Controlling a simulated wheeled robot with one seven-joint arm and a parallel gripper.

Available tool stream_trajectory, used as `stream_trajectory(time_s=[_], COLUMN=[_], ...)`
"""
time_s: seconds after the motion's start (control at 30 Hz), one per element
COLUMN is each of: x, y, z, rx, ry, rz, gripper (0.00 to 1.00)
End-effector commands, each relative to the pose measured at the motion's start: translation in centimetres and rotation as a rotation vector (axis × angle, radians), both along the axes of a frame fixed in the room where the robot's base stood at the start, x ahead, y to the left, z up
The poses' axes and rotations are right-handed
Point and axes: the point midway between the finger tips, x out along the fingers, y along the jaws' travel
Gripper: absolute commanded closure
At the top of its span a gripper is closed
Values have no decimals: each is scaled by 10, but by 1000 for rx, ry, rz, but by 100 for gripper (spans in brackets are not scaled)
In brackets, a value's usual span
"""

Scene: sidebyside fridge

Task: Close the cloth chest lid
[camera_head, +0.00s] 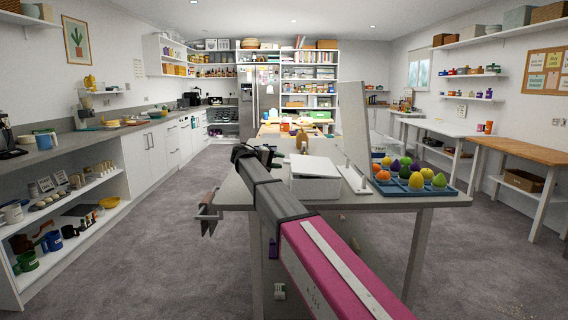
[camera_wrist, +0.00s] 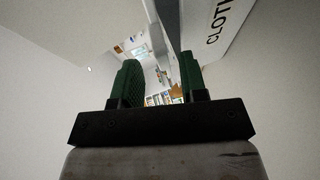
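In the head view a low white box (camera_head: 316,186) stands on the grey table. A pale flat surface fills its top; I cannot tell whether that is a lid or the inside. A tall white panel (camera_head: 353,125) stands upright just right of it; I cannot tell whether they are joined. In the wrist view a white surface lettered "CLOTH" (camera_wrist: 232,22), cut off by the frame, is close on the right. My gripper (camera_wrist: 160,80) has two dark green fingers, apart, with nothing clearly held between them. In the head view my arm ends left of the box, its fingertips hard to make out.
A blue tray (camera_head: 440,190) of colourful fruit-like items sits on the table's right side. A counter with shelves (camera_head: 70,190) lines the left wall. A wooden-topped table (camera_head: 530,153) stands at right. The carpet (camera_head: 180,240) left of the table is clear.

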Motion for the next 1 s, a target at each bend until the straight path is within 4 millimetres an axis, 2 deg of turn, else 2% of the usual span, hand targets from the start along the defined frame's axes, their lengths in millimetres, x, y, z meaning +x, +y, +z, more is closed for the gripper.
stream_trajectory(time_s=[0.1,0.33,0.5,0.8,0.87,0.9,0.93,1.0], x=[-9,-23,-28,-29,-28,-28,-28,-25], y=[23,55,65,67,66,65,63,57], z=[6,13,16,16,17,17,18,20], rx=[0,1,1,1,3,9,20,60], ry=[0,0,1,1,1,1,3,7], rz=[1,1,-1,-1,-2,-3,-4,-11], gripper=[61,61,61,61,80,93,100,100])
